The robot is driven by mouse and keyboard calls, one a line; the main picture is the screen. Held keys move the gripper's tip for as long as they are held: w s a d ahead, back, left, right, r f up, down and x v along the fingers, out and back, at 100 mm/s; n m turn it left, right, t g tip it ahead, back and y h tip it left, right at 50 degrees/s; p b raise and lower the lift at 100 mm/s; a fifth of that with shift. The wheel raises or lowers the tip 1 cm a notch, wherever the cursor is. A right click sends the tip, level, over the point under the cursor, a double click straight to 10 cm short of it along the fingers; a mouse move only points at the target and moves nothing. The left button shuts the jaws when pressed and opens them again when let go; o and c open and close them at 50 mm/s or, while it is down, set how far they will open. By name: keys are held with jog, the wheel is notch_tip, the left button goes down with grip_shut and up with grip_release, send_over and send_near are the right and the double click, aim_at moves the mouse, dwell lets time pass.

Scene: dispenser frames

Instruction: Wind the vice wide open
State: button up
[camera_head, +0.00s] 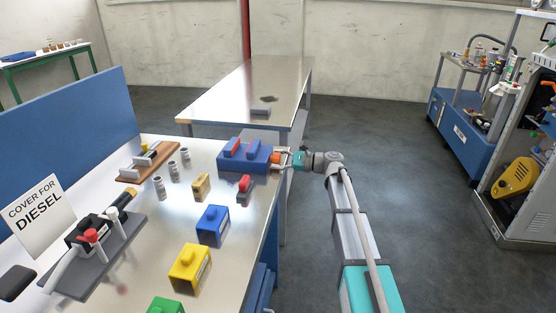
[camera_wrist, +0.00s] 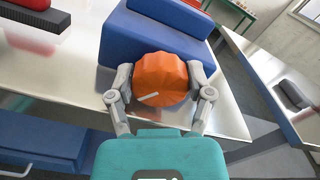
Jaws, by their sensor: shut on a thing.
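The blue vice (camera_head: 257,160) stands at the far right end of the metal workbench, with red jaw faces showing on top. Its blue body (camera_wrist: 152,38) also shows in the wrist view, just beyond my gripper. The orange knob (camera_wrist: 160,79) sits on the vice's end, facing my arm; a white mark shows on its lower face. It shows small in the head view (camera_head: 276,158). My gripper (camera_wrist: 160,92) is shut on the orange knob, one finger on each side. In the head view my gripper (camera_head: 286,160) reaches in from the right. The gap between the jaws is hidden in the wrist view.
A red-and-dark block (camera_head: 244,187) stands near the vice. Blue (camera_head: 213,225), yellow (camera_head: 190,269) and green blocks line the bench's right side. Several small metal cylinders stand behind. A second metal table (camera_head: 225,100) is beyond.

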jog(key=o, duration=1.1)
jog(key=shift+o, duration=0.2)
jog(key=s+d, duration=0.2)
jog(key=d, duration=0.9)
jog(key=shift+s+d, duration=0.15)
jog(key=shift+d, duration=0.2)
